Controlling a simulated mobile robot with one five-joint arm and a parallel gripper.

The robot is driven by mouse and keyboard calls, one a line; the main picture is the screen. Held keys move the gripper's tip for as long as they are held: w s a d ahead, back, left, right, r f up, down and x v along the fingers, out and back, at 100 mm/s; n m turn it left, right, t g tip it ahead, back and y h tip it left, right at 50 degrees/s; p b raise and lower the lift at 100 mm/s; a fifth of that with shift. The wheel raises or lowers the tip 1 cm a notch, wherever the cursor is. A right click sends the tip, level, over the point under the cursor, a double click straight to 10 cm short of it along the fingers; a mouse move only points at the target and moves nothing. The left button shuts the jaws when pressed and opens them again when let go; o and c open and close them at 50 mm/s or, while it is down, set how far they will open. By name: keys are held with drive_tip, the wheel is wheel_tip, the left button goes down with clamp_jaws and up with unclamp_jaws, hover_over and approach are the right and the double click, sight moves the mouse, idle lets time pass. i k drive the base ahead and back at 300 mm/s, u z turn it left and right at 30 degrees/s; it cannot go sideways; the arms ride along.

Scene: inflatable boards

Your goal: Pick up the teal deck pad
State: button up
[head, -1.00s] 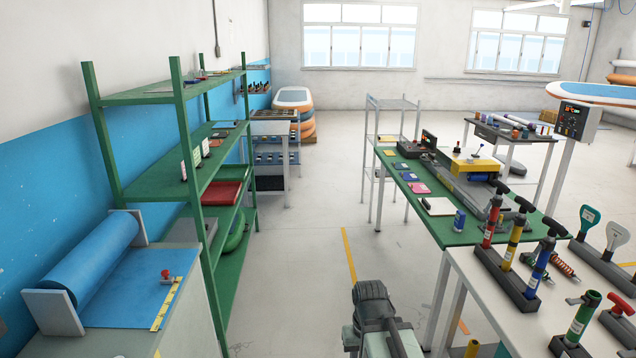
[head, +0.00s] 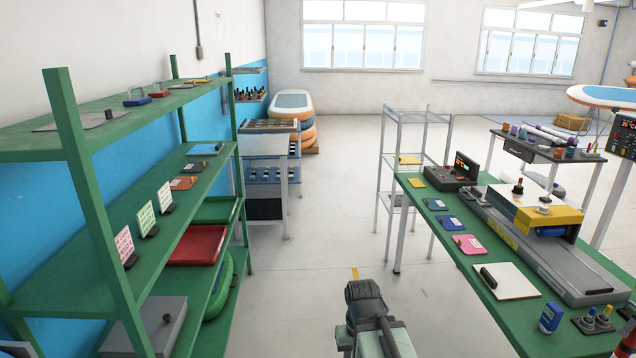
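A small teal-blue pad (head: 435,204) with a dark piece on it lies flat on the green table (head: 590,341) at the right. It is in a row with a yellow pad (head: 417,183), a blue pad (head: 450,222) and a pink pad (head: 469,244). It looks most like the teal deck pad, but its exact shade is hard to tell. My arm's dark end (head: 366,296) shows at the bottom middle, over the floor and well short of the pads. Its fingers cannot be made out, and nothing shows held.
A green shelf rack (head: 85,190) stands close at left, with a red tray (head: 198,245) and small items. A yellow-topped machine (head: 535,212) and a white board (head: 508,281) share the table. The floor aisle (head: 310,260) ahead is clear.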

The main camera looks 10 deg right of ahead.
sight(435, 204)
drive_tip(key=i, duration=3.75)
drive_tip(key=z, duration=0.55)
